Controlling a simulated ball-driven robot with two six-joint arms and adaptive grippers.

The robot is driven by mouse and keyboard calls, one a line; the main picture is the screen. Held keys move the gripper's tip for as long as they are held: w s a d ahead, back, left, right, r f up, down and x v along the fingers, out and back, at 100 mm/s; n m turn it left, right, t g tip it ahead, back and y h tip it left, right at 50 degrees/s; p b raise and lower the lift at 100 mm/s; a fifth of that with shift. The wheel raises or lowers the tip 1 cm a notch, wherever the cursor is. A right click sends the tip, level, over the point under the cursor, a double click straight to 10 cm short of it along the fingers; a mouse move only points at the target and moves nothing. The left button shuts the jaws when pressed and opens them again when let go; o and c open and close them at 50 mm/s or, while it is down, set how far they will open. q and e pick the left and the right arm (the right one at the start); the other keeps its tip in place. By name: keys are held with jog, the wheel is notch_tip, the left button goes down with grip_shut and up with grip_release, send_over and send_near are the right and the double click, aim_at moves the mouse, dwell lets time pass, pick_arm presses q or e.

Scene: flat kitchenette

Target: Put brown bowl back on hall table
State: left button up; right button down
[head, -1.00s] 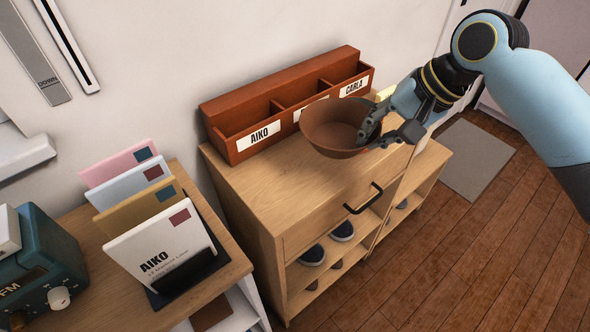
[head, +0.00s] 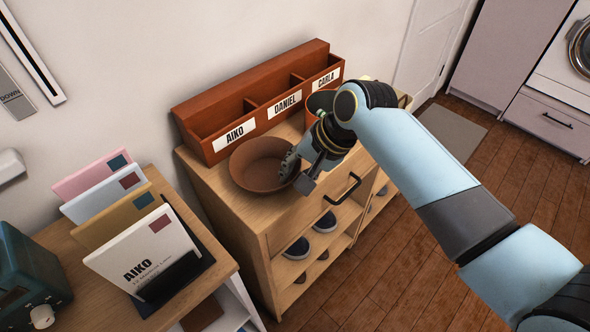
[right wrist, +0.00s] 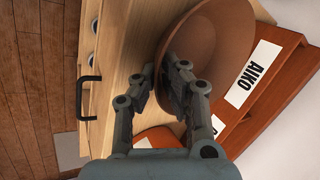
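The brown bowl (head: 258,163) is upright over the left part of the hall table's wooden top (head: 217,186), in front of the letter organiser. In the head view it looks at or just above the surface; contact is hard to tell. My right gripper (head: 293,168) is at the bowl's right rim, one finger inside and one outside, shut on it. In the right wrist view the fingers (right wrist: 160,84) straddle the rim of the bowl (right wrist: 215,45). My left gripper is not in view.
The red-brown organiser (head: 213,144) with name labels stands along the wall. An orange container (head: 318,101) is partly hidden behind my right gripper. Shoes (head: 298,248) sit on the shelves below a drawer handle (head: 343,190). Envelopes (head: 147,254) stand on a nearby table at left.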

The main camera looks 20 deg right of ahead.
jog(key=c, duration=1.5)
grip_release()
jog(key=v, duration=1.2)
jog(key=s+d+f+n+h, duration=0.1)
jog(key=s+d+f, duration=0.25)
jog(key=f, duration=0.65)
jog(key=s+d+f+n+g+h, duration=0.1)
jog(key=s+d+f, duration=0.1)
jog(key=s+f, duration=0.5)
jog(key=s+d+f+n+h, duration=0.1)
jog(key=s+d+f, duration=0.1)
jog(key=f, duration=1)
jog(key=s+f+n, duration=0.2)
jog(key=s+f, duration=0.2)
jog(key=s, duration=0.4)
jog(key=s+d+f+n+g+h, duration=0.1)
jog(key=s+f, duration=0.3)
jog(key=s, duration=0.4)
jog(key=s+f+n, duration=0.3)
jog(key=s, duration=0.5)
jog(key=shift+s+d+f+n+g+h+p, duration=0.15)
jog(key=shift+d+f+n+g+h+p, duration=0.15)
jog(key=shift+d+f+g+p, duration=0.1)
